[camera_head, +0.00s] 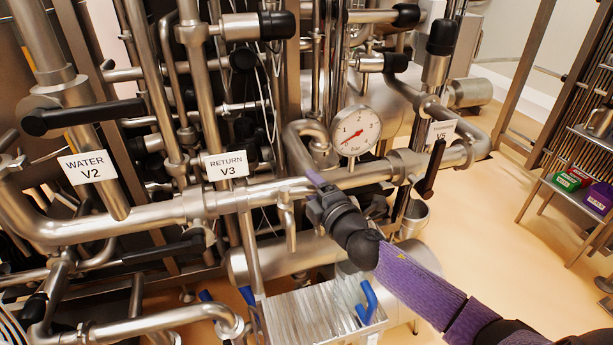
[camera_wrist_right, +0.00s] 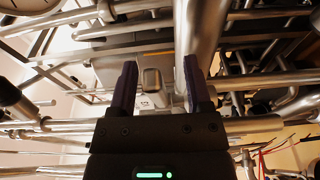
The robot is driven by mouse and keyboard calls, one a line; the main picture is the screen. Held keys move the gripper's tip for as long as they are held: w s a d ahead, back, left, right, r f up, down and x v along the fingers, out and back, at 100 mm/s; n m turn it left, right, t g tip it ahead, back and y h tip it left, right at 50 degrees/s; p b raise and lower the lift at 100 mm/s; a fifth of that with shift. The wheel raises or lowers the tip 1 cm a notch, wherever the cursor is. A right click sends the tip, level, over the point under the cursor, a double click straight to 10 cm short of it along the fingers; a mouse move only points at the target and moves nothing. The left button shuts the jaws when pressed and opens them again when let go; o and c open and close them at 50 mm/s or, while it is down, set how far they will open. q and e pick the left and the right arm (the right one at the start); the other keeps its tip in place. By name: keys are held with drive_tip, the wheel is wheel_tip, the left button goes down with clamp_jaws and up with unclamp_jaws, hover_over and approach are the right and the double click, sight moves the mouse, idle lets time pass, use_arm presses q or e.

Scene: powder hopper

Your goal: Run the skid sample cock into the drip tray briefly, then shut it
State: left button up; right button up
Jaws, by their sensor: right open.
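My right gripper (camera_head: 317,181) is by the horizontal steel pipe in the middle of the head view, just right of a short downturned spout (camera_head: 290,238) that looks like the sample cock. In the right wrist view its two dark purple fingers (camera_wrist_right: 160,66) stand apart with nothing held. A small grey block (camera_wrist_right: 152,80) shows between and beyond them; I cannot tell whether it is the cock's handle. The cock's handle is not clear in the head view. A ribbed steel tray (camera_head: 300,318) with blue handles, likely the drip tray, is below. My left gripper is not in view.
A pressure gauge (camera_head: 355,130) stands just above my right gripper. Black-handled valves carry labels WATER V2 (camera_head: 88,167), RETURN V3 (camera_head: 226,165) and V5 (camera_head: 440,131). Pipes crowd the left; the floor (camera_head: 500,240) at the right is open, with a rack (camera_head: 578,190) beyond.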

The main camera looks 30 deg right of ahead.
drive_tip(key=shift+s+a+r, duration=0.15)
drive_tip(key=shift+s, duration=0.35)
drive_tip(key=shift+c, duration=0.4)
drive_tip(key=shift+w, duration=0.1)
clamp_jaws()
drive_tip(key=shift+f, duration=0.2)
